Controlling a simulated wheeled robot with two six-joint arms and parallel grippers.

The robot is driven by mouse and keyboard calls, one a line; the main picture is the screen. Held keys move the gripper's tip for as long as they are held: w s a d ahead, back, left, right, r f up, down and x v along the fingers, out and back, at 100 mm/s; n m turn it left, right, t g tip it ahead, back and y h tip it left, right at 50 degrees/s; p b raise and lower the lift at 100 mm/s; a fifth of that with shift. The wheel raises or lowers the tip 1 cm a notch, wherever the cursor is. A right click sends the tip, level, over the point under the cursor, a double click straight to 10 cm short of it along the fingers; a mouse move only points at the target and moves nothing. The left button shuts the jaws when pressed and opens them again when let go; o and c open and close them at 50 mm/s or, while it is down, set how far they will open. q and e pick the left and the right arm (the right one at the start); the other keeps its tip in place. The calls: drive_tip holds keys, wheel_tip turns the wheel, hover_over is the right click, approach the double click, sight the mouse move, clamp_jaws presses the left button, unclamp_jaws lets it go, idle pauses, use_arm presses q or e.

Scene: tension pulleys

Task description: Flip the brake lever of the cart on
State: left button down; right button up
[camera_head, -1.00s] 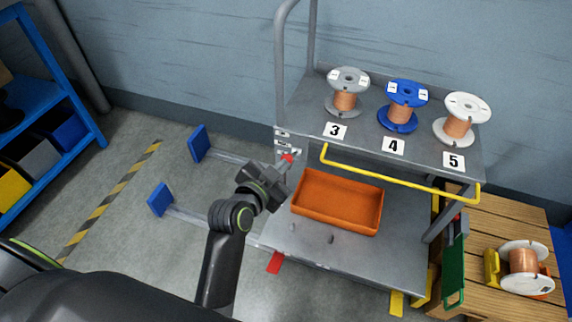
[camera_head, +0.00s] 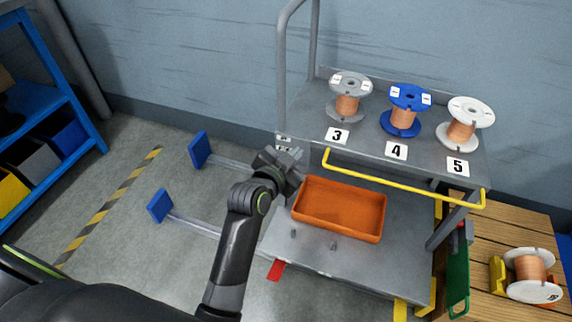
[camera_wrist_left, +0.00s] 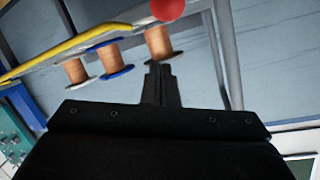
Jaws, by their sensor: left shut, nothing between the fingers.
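A red round knob (camera_wrist_left: 167,9), which looks like the brake lever's end, shows at the top of the left wrist view, just beyond the fingers. In the head view my left gripper covers that spot, so the lever's position cannot be told. My left gripper (camera_head: 296,154) is shut and empty beside the cart's left post, below the top shelf; its closed fingers (camera_wrist_left: 158,82) also show in the wrist view. My right gripper is not in view.
The top shelf holds grey (camera_head: 347,98), blue (camera_head: 403,112) and white (camera_head: 464,122) spools. A yellow handle bar (camera_head: 400,183) runs along its front. An orange tray (camera_head: 340,210) lies on the lower shelf. Blue-ended bars (camera_head: 199,150) stick out left over clear floor.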

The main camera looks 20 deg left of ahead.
use_arm(q)
drive_tip(key=f, duration=0.1)
drive_tip(key=w+f+b, duration=0.1)
drive_tip(key=a+f, duration=0.1)
drive_tip(key=shift+w+a+f+b, duration=0.1)
drive_tip(key=shift+w+f+b, duration=0.2)
drive_tip(key=shift+f, duration=0.1)
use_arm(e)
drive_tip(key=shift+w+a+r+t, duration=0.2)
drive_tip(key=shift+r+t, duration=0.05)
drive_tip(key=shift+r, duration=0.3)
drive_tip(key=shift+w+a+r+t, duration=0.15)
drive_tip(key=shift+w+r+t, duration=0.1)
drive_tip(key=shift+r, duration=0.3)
use_arm(q)
drive_tip(key=shift+f, duration=0.15)
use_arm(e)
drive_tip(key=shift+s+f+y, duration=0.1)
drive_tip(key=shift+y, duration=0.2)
use_arm(q)
drive_tip(key=shift+f+b, duration=0.1)
drive_tip(key=shift+b, duration=0.3)
